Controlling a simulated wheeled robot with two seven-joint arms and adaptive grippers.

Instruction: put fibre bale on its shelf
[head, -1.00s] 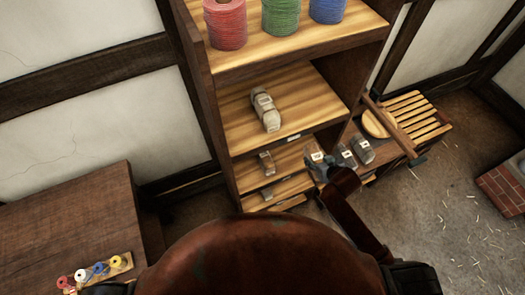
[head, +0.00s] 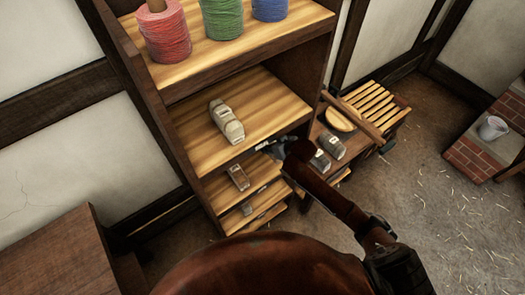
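My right gripper (head: 273,149) is at the front edge of the shelf unit (head: 188,140), by the edge of its second board. My own forearm and wrist partly hide it, and I cannot tell whether its fingers hold anything. A pale wrapped fibre bale (head: 226,122) lies on that second board, left of the gripper. A smaller brownish bundle (head: 238,177) lies on the board below. Two grey bundles with pale labels, a nearer one (head: 320,162) and a farther one (head: 331,146), sit on the low bench right of the gripper. My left gripper is out of view.
Red (head: 164,38), green (head: 221,18) and blue (head: 270,8) twine spools stand on the top board. A slatted bench top (head: 376,106) is at the right. A bucket (head: 492,128) stands by brickwork (head: 478,150). A bare table (head: 65,255) is at lower left. The straw-strewn floor right is open.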

